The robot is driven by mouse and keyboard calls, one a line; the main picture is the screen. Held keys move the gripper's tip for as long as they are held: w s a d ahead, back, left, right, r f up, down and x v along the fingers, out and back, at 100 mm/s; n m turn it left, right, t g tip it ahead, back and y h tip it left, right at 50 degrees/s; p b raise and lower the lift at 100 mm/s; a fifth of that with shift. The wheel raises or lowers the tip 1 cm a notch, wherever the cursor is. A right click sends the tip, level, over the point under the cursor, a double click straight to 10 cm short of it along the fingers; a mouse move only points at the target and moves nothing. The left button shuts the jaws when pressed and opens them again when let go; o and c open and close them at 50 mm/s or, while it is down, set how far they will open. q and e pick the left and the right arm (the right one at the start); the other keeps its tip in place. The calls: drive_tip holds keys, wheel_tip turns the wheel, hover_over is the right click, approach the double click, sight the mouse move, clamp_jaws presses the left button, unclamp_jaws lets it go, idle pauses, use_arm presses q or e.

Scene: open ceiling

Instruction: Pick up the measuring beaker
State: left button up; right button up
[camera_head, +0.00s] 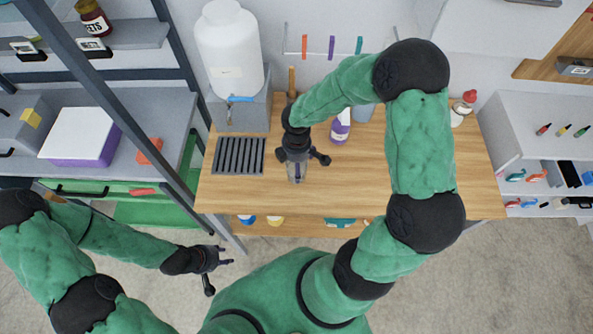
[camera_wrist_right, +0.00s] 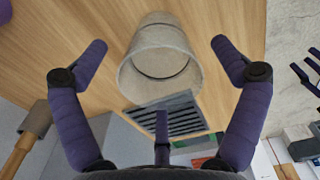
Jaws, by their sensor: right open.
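The measuring beaker (camera_wrist_right: 160,65) is a greyish, see-through cup in the right wrist view, between my right gripper's spread fingers. In the head view the beaker (camera_head: 297,173) shows on the wooden table, partly hidden under the right gripper. My right gripper (camera_head: 297,160) points down over it, open, with a finger on each side. In the wrist view the gripper's fingers (camera_wrist_right: 160,60) look clear of the beaker's sides; contact cannot be told. My left gripper (camera_head: 218,272) is open and empty, low in front of the table's left end.
A dark slotted rack (camera_head: 238,157) lies left of the beaker on the table. A large white jug (camera_head: 229,50) stands on a grey box behind. A purple-labelled bottle (camera_head: 340,128) stands behind right. The table's front right (camera_head: 350,195) is clear.

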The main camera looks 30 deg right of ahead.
drive_tip(key=shift+f, duration=0.1)
drive_tip(key=c, duration=1)
drive_tip(key=shift+r, duration=0.35)
drive_tip(key=s+a+r, duration=0.3)
drive_tip(key=r, duration=0.1)
drive_tip(key=s+a+r+p, duration=0.1)
drive_tip(key=s+a+r, duration=0.2)
drive_tip(key=a+r, duration=0.1)
drive_tip(key=s+a+r+p, duration=0.1)
drive_tip(key=s+a+r, duration=0.2)
drive_tip(key=r, duration=0.1)
drive_tip(key=shift+a+r, duration=0.15)
drive_tip(key=shift+a, duration=0.2)
